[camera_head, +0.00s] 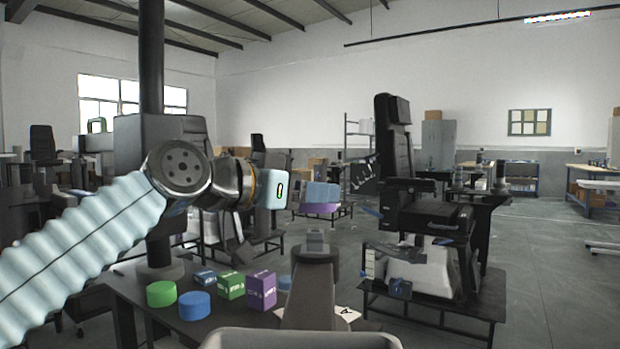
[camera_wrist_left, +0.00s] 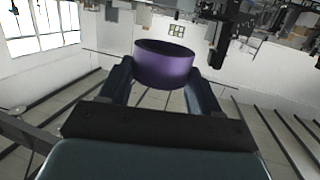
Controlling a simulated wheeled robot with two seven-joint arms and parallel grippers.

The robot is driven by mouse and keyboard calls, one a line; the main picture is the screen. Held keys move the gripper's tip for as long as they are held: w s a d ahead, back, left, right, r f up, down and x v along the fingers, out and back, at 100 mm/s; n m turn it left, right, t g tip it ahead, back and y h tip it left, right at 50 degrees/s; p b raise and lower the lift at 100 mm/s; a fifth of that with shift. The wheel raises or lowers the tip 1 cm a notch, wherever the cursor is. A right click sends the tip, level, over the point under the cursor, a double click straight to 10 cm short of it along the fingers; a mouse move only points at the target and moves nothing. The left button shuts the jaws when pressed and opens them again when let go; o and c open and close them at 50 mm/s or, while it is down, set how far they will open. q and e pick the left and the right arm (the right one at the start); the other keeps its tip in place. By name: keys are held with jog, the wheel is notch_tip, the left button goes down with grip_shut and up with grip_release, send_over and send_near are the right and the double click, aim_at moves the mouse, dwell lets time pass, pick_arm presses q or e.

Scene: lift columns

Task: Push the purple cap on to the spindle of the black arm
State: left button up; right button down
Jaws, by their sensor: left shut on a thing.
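My left gripper (camera_wrist_left: 167,72) is shut on the purple cap (camera_wrist_left: 165,66), which sits between its two fingers in the left wrist view. In the head view my left arm comes in from the left, and the pale gripper housing (camera_head: 272,188) shows with a green light. My right gripper is not in view.
The dark table (camera_head: 128,292) bears a green disc (camera_head: 161,294), a blue disc (camera_head: 194,306), and blue (camera_head: 205,277), green (camera_head: 231,286) and purple (camera_head: 262,290) boxes. A black seat (camera_head: 395,140) on a stand is at the right. Open floor lies further right.

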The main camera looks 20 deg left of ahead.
aim_at(304, 210)
pick_arm(q)
notch_tip(304, 210, down, 3)
jog(key=shift+f+b, duration=0.1)
jog(key=shift+b, duration=0.65)
jog(key=shift+r, duration=0.3)
jog(key=shift+s+f+b, duration=0.2)
jog(key=shift+f+b, duration=0.1)
jog(key=shift+f, duration=0.15)
jog(key=shift+f, duration=0.1)
jog(key=shift+f+b, duration=0.35)
jog(key=shift+b, duration=0.2)
